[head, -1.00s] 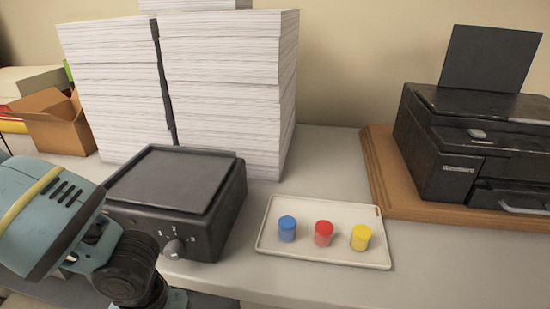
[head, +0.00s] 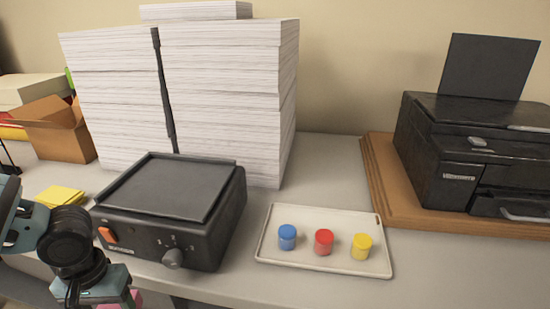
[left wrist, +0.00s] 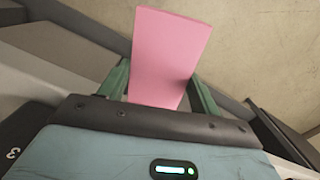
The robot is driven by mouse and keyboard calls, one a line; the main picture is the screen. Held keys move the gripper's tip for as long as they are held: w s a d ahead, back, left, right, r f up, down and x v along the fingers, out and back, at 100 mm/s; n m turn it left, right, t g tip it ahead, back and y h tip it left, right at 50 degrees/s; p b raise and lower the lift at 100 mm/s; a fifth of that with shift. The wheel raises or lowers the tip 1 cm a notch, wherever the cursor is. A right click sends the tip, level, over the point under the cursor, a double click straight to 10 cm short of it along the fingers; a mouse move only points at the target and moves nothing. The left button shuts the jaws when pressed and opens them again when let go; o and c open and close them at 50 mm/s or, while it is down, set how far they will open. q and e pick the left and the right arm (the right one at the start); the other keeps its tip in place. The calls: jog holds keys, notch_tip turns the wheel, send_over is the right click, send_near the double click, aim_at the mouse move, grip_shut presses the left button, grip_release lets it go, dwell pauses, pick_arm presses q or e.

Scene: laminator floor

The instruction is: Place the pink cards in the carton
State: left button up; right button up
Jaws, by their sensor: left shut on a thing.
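My left gripper (left wrist: 157,84) is shut on the pink cards (left wrist: 172,45), which stick out beyond the green fingers in the left wrist view. In the head view only a small pink piece (head: 124,299) of them shows at the bottom edge, below my left wrist. The open brown carton (head: 58,133) stands at the back left of the table, beyond my left arm and apart from the cards. Its inside is mostly hidden. My right gripper is in neither view.
Yellow cards (head: 60,196) lie on the table in front of the carton. The black laminator (head: 172,213) stands right of my left arm, with tall paper stacks (head: 222,100) behind it. A tray (head: 325,215) with blue, red and yellow pots and a printer (head: 470,150) are further right.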

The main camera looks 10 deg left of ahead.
pick_arm(q)
jog(key=shift+s+a+n, duration=1.05)
jog(key=shift+s+a, duration=0.4)
jog(key=shift+a, duration=1.85)
jog(key=shift+s+a+n, duration=1.05)
jog(key=shift+s+a, duration=0.4)
jog(key=shift+a, duration=1.85)
jog(key=d+f+m, duration=0.2)
jog(key=d+f, duration=0.4)
jog(key=d, duration=0.8)
jog(key=w+d+r+m+g, duration=0.15)
jog(key=w+d+m, duration=0.25)
jog(key=d, duration=0.7)
notch_tip(320, 180, up, 10)
jog(key=t+p, duration=0.2)
jog(key=p, duration=0.3)
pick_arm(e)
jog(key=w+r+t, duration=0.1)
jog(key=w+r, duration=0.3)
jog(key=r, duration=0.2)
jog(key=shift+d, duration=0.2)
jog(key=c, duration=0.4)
pick_arm(q)
jog(key=s+f, duration=0.3)
jog(key=f, duration=1.1)
jog(key=shift+m, duration=0.4)
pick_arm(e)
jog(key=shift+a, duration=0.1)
